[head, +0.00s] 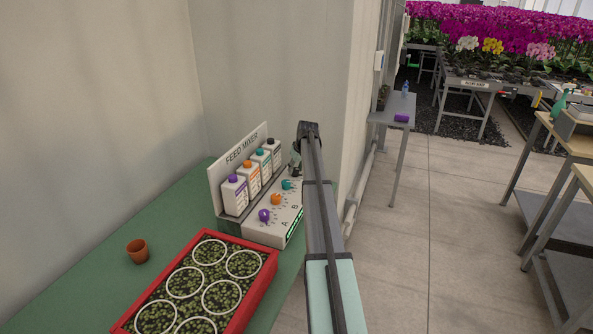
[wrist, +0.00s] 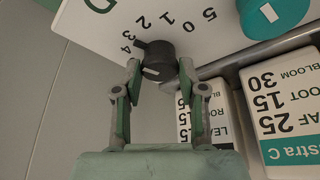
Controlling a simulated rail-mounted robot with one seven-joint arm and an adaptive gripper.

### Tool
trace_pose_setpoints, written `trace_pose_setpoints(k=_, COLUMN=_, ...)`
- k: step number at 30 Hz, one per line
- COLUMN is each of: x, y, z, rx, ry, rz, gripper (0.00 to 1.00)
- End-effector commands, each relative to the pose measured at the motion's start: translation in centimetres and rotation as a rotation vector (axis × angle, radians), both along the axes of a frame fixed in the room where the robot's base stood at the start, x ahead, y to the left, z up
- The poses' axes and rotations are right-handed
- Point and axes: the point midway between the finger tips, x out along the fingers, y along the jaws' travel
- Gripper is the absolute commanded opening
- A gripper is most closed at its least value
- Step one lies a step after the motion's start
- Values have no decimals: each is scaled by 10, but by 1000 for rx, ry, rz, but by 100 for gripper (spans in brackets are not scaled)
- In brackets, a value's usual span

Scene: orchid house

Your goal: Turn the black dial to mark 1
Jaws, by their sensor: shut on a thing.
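The black dial (wrist: 160,58) sits on the white panel of the feed mixer in the wrist view. Numbers 0 to 5 are printed around it, upside down in this view. A tab on the dial's upper left edge points towards the 3, and a white mark shows on its near face. My gripper (wrist: 159,75) has one finger on each side of the dial and is shut on it. In the head view the feed mixer (head: 268,222) stands on the green bench; my arm hides the black dial there.
A teal dial (wrist: 272,14) is close to the right in the wrist view, with bottles (wrist: 282,112) below it. In the head view, purple (head: 264,215) and orange (head: 276,199) dials, a red tray (head: 262,276) and a terracotta pot (head: 138,251) are nearby.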

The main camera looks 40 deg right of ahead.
Motion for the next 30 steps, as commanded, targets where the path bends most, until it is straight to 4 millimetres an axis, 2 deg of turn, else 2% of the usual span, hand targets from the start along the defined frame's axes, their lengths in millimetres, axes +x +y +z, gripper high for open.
trace_pose_setpoints(k=30, x=4, y=6, z=-3, rx=2, ry=4, rz=-928, gripper=6)
